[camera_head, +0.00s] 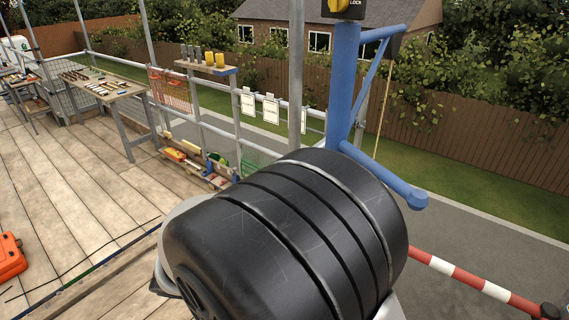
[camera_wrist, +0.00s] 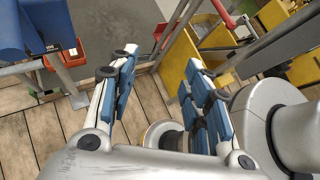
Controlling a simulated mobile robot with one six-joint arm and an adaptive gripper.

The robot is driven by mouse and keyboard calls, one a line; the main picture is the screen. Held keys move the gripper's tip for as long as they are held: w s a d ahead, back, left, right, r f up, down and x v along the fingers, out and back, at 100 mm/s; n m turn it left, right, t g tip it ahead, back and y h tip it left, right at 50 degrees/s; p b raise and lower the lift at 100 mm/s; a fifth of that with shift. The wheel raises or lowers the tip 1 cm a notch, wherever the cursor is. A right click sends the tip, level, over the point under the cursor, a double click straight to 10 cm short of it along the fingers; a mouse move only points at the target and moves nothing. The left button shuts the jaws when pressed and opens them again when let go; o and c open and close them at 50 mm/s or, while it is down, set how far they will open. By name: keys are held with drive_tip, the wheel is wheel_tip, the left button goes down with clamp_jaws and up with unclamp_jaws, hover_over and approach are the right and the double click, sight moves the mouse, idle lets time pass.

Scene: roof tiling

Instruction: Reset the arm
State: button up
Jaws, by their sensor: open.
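My gripper (camera_wrist: 160,60) shows in the wrist view with its two blue-padded fingers spread wide apart. Nothing is held between them. Beyond the fingers are plank flooring, a grey surface and yellow panels. A large black and grey joint of my arm fills the lower middle of the head view and hides what lies behind it. The gripper does not show in the head view.
The plank deck (camera_head: 75,180) is largely clear at left, with an orange case (camera_head: 10,258) at its edge. A tool bench (camera_head: 128,90) stands along the railing. A blue hoist post (camera_head: 342,85) rises close behind my arm. A red-white bar (camera_head: 465,278) is at right.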

drive_tip(key=s+d+m+t+y+b, duration=0.2)
drive_tip(key=s+d+m+y+b, duration=0.6)
drive_tip(key=m, duration=1.4)
drive_tip(key=shift+s+d+r+m+y, duration=0.3)
drive_tip(key=shift+s+d+y, duration=1.05)
drive_tip(key=shift+s, duration=0.85)
drive_tip(key=shift+a, duration=0.2)
